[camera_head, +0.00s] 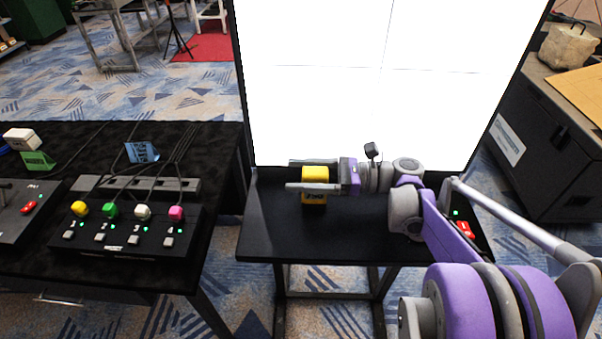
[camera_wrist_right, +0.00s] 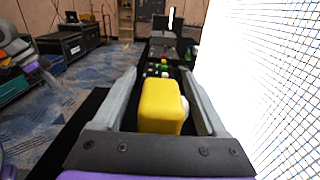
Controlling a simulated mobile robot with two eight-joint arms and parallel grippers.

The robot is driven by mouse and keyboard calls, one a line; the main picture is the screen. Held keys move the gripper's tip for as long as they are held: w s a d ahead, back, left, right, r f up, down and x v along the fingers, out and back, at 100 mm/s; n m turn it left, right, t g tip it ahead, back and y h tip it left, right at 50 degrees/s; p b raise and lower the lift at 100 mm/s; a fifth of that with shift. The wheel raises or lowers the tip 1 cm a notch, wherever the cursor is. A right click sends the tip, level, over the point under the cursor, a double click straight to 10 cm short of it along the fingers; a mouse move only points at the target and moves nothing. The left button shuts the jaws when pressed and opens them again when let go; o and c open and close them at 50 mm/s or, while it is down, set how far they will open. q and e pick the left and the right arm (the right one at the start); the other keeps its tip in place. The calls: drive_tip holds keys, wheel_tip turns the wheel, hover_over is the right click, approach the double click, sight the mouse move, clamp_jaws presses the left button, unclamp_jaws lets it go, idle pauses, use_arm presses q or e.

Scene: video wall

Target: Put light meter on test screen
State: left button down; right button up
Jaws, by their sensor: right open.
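The light meter appears to be the yellow box (camera_head: 314,172) standing on the black stand top in front of the bright white test screen (camera_head: 330,80). My right gripper (camera_head: 301,174) reaches in from the right, open, with one finger on each side of the box. In the right wrist view the yellow box (camera_wrist_right: 160,105) sits between the two fingers (camera_wrist_right: 165,95), with a pale round part on its screen-facing side. The screen (camera_wrist_right: 275,80) fills the right of that view. A grey and purple arm part, seemingly my left arm, shows at that view's left edge; its fingers are unclear.
The black stand top (camera_head: 270,235) has free room in front of the box. A small device with a red switch (camera_head: 465,229) lies at its right. A black table at left holds a control box (camera_head: 125,232) with several coloured knobs, and cables. A black cabinet (camera_head: 540,140) stands at right.

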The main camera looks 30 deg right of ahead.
drive_tip(key=shift+r, duration=0.2)
drive_tip(key=v, duration=1.2)
drive_tip(key=shift+d+f, duration=0.1)
